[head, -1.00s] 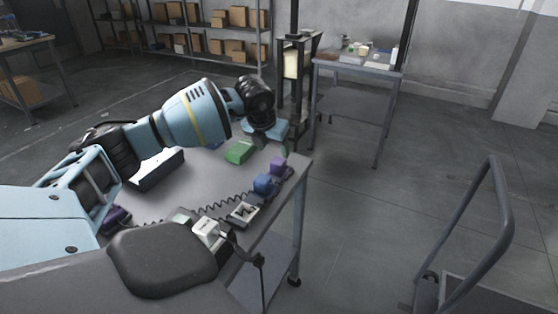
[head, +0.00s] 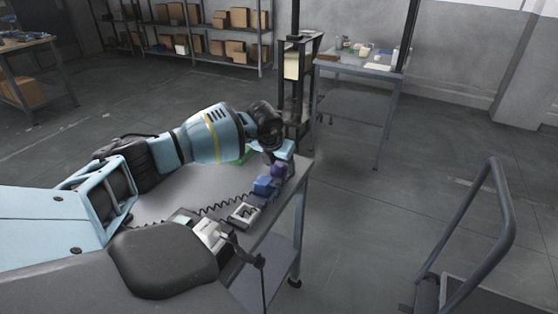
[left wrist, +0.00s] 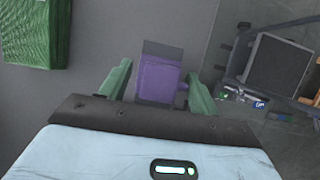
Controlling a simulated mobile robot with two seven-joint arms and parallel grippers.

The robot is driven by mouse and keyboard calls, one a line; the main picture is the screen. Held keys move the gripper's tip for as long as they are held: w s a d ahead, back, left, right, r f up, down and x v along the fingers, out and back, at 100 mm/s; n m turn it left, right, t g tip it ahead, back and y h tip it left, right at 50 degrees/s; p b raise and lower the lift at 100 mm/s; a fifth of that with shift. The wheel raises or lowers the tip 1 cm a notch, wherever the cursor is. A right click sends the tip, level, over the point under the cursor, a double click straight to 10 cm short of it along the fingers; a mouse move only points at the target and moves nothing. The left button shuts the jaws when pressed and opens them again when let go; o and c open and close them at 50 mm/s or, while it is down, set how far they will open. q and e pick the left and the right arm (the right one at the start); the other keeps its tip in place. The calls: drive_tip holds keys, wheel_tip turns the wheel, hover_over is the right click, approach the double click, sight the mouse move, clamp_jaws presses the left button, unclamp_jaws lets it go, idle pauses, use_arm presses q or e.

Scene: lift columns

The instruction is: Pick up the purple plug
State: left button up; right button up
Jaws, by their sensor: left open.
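The purple plug (head: 279,171) is near the right edge of the grey table, beside a blue block. My left gripper (head: 281,161) is over it, and the arm partly hides the space between them in the head view. In the left wrist view, the purple plug (left wrist: 160,80) lies between the two green fingers of my left gripper (left wrist: 158,71). The fingers are apart, with a gap showing on each side of the plug. My right gripper is not in view.
The blue block (head: 264,186) is close by the plug on the table. A green block (left wrist: 34,32) lies to the left in the wrist view. A coiled cord (head: 222,203) and a grey-white device (head: 244,213) lie nearer. The table edge is just right of the plug.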

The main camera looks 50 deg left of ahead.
use_arm(q)
drive_tip(key=c, duration=1)
drive_tip(key=shift+r, duration=0.1)
drive_tip(key=shift+r, duration=0.5)
wheel_tip(320, 180, up, 2)
drive_tip(key=shift+r, duration=0.1)
drive_tip(key=s+a+r+b, duration=0.1)
drive_tip(key=s+a, duration=0.3)
drive_tip(key=s, duration=0.3)
drive_tip(key=s+a+b, duration=0.1)
drive_tip(key=s+a, duration=0.2)
drive_tip(key=s, duration=0.4)
drive_tip(key=shift+a+r, duration=0.35)
drive_tip(key=shift+a, duration=0.05)
